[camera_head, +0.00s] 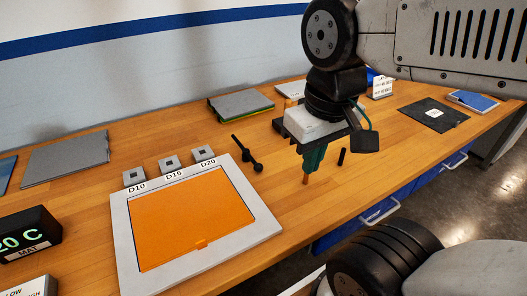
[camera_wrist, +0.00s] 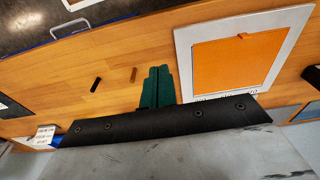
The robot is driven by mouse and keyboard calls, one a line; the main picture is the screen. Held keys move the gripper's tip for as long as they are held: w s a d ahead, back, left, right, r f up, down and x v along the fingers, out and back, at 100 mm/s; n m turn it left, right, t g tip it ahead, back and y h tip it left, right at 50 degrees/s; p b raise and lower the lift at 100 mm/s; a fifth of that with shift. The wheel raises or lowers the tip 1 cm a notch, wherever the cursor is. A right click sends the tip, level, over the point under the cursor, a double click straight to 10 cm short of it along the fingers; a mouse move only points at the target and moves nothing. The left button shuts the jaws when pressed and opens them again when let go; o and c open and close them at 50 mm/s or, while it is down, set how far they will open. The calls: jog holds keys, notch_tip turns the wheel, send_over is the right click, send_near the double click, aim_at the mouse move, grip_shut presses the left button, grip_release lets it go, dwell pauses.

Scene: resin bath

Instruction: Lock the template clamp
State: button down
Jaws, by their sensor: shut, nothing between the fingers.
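My gripper (camera_head: 313,158), with green fingers, is shut and empty above the table, right of a white frame (camera_head: 268,229) holding an orange panel. In the wrist view the closed fingers (camera_wrist: 158,85) point toward the table, left of the frame (camera_wrist: 183,50). A black lever-like part (camera_head: 247,154) with rounded ends lies at the frame's back right corner, apart from my gripper. It may be the template clamp, but I cannot tell for sure. It is not visible in the wrist view. The orange panel (camera_head: 190,215) has a small tab at its front edge.
Small grey blocks (camera_head: 168,163) labelled D10, D15 and D20 line the frame's back edge. A brown peg (camera_wrist: 133,74) and a black peg (camera_head: 342,156) are near my gripper. A display (camera_head: 28,235) stands front left. Grey sheets (camera_head: 64,158) lie at the back left.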

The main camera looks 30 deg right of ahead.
jog(key=shift+d, duration=0.3)
jog(key=w+a+f+n+g+h, duration=0.1)
jog(key=w+a+n, duration=0.1)
jog(key=w, duration=0.6)
jog(key=w+a+f+n+g+h, duration=0.1)
jog(key=w+a+f+n, duration=0.1)
jog(key=w+n, duration=0.3)
jog(key=w+a+f+n+g, duration=0.1)
jog(key=w+a+n, duration=0.3)
jog(key=w, duration=0.9)
jog(key=shift+w+f+h, duration=0.2)
jog(key=shift+f+h, duration=0.2)
jog(key=shift+f, duration=0.35)
